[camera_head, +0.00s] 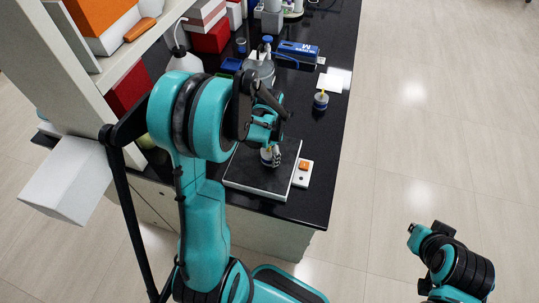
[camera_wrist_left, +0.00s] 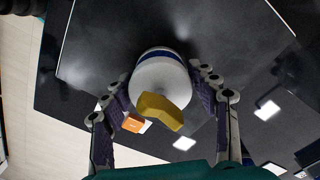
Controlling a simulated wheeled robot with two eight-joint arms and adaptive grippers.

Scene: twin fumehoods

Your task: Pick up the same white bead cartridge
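The white bead cartridge (camera_wrist_left: 160,82), with a blue band and a yellow tab, is between the fingers of my left gripper (camera_wrist_left: 160,78) in the left wrist view. Both fingertips meet its sides. In the head view my left gripper (camera_head: 271,150) points down over a dark square plate (camera_head: 248,174), with the cartridge (camera_head: 265,158) low over or on it; I cannot tell if they touch. A similar cartridge (camera_head: 321,101) with a yellow top stands farther back on the bench.
The plate's device has a white side panel with an orange part (camera_head: 304,166). A blue box (camera_head: 298,51), a white sheet (camera_head: 330,82) and bottles stand behind on the black bench (camera_head: 322,150). Shelves with boxes are at left. The floor at right is clear.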

